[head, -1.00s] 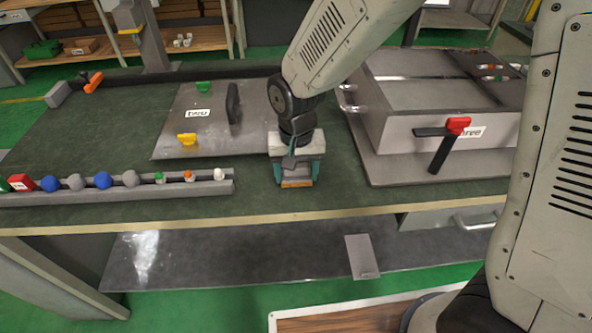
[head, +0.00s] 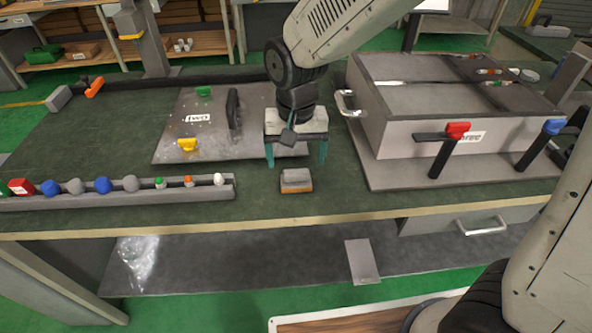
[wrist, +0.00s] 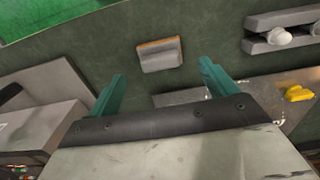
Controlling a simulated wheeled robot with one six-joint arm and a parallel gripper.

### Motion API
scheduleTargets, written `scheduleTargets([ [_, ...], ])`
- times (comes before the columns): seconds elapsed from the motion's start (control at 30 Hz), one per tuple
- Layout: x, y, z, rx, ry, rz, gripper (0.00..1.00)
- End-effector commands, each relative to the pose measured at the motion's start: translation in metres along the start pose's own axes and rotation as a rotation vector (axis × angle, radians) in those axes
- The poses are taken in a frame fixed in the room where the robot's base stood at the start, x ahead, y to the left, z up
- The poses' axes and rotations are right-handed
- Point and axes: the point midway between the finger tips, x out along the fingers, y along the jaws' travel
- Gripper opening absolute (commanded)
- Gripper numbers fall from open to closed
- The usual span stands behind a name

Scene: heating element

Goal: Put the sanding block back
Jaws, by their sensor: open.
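The sanding block (head: 296,180), grey with an orange-brown base, lies on the green bench top near its front edge. My gripper (head: 296,160) is open and empty above and just behind the block, with its teal fingers spread and pointing down. In the wrist view the block (wrist: 159,54) lies ahead of and between the open fingers (wrist: 162,82), apart from them.
A grey plate (head: 170,150) labelled "two" with coloured knobs lies behind left. A metal box (head: 400,130) with red and blue handles stands right. A rail (head: 120,200) of knobs runs along the front left. Bench top around the block is clear.

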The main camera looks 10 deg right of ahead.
Motion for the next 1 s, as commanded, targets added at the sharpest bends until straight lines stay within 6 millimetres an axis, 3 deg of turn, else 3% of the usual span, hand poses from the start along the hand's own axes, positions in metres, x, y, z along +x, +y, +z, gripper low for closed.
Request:
scheduleTargets([
  [0.1, -0.024, 0.0, -0.001, 0.0, 0.004, -0.002, 0.85],
  [0.23, -0.042, 0.0, 0.0, 0.0, 0.001, 0.0, 0.85],
  [0.63, -0.057, 0.007, 0.002, 0.001, 0.003, -0.002, 0.85],
  [0.77, -0.079, 0.041, 0.014, 0.003, 0.019, -0.009, 0.85],
  [0.83, -0.096, 0.07, 0.028, 0.002, 0.032, -0.013, 0.85],
  [1.0, -0.127, 0.14, 0.079, -0.005, 0.065, -0.016, 0.85],
])
